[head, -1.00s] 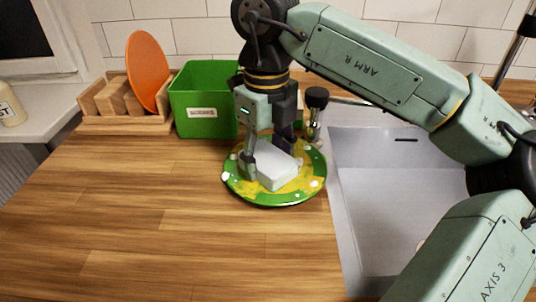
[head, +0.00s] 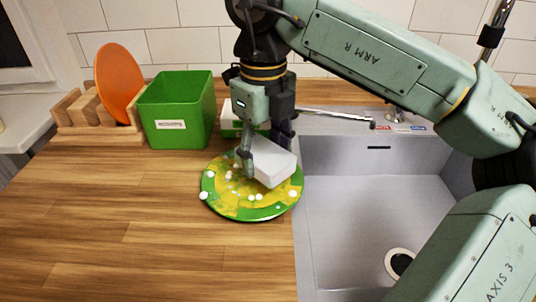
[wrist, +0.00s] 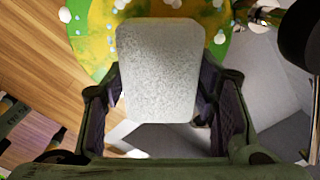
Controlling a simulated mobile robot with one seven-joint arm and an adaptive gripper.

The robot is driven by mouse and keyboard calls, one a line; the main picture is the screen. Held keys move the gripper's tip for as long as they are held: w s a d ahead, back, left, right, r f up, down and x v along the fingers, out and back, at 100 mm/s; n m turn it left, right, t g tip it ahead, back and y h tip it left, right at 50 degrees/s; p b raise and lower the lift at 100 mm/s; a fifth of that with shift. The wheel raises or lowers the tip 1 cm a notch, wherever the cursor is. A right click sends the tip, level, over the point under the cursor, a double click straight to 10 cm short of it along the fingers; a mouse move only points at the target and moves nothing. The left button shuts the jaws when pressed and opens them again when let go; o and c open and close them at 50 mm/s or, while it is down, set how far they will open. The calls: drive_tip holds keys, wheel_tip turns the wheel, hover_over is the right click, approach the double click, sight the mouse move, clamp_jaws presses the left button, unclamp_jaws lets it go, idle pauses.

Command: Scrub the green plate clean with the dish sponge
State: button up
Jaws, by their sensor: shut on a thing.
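The green plate (head: 212,200) lies on the wooden counter beside the sink's left edge. Yellow smears and several white foam blobs cover much of its face. My gripper (head: 266,150) is shut on the pale dish sponge (head: 274,164), one finger on each side. The sponge is over the plate's right back part and looks tilted; it seems raised a little, but contact cannot be told. In the wrist view the sponge (wrist: 158,75) is between my fingers (wrist: 157,100), and the smeared plate (wrist: 92,38) shows behind its top end.
The sink (head: 345,220) is right of the plate. A green bin (head: 178,112) stands behind left, near a wooden rack (head: 85,118) with an orange plate (head: 119,78). A white and green box (head: 230,122) is behind my gripper. The left front counter is clear.

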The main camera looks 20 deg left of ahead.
sight(265, 152)
drive_tip(key=shift+r+p, duration=1.45)
drive_tip(key=shift+r, duration=0.9)
